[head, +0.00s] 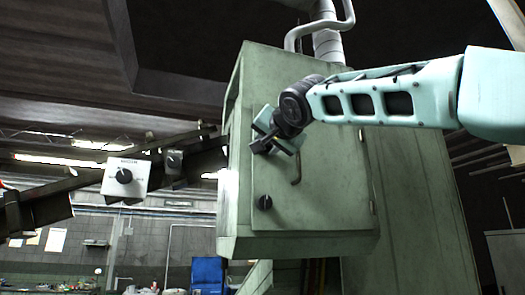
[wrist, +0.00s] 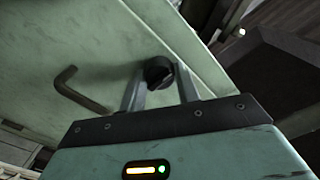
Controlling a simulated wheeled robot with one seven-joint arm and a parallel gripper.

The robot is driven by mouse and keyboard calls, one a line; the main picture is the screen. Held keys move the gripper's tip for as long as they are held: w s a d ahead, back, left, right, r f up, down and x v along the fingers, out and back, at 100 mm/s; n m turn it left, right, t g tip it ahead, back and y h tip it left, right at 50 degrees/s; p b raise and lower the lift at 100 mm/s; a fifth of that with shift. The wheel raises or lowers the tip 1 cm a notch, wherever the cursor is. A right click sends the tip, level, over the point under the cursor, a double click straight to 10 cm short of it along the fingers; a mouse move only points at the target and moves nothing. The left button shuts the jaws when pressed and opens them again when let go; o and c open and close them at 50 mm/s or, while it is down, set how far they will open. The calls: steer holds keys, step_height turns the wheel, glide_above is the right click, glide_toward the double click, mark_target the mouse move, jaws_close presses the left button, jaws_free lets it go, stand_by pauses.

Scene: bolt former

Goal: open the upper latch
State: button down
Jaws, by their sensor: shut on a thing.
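The upper latch is a black knob (wrist: 158,72) on the door of the green cabinet (head: 325,175). In the wrist view it sits between my two fingers. My gripper (head: 268,134) is at the upper left of the door in the head view, and it also shows in the wrist view (wrist: 160,84). It is shut on the upper latch; the fingers partly cover the knob. The knob's exact turn angle is hard to tell. The lower latch (head: 265,202) is a similar black knob at the door's lower left.
A bent door handle (head: 297,168) sits right of the latches and also shows in the wrist view (wrist: 80,92). A grey box with a black dial (head: 125,177) stands apart on the left. A pipe (head: 328,45) rises above the cabinet.

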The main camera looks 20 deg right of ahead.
steer(key=shift+f+m+b, duration=0.2)
steer(key=shift+m+b, duration=0.5)
steer(key=shift+m, duration=0.3)
steer(key=m+b, duration=0.1)
steer(key=m, duration=0.1)
steer(key=shift+r+m, duration=0.1)
steer(key=shift+m, duration=0.3)
steer(key=m+b, duration=0.1)
steer(key=m, duration=0.1)
steer(key=shift+m, duration=0.4)
steer(key=m, duration=0.2)
steer(key=shift+m+b, duration=0.4)
steer(key=c, duration=0.8)
jaws_free()
steer(key=shift+c, duration=0.2)
steer(key=shift+r, duration=0.1)
steer(key=s+b, duration=0.3)
steer(key=s, duration=0.5)
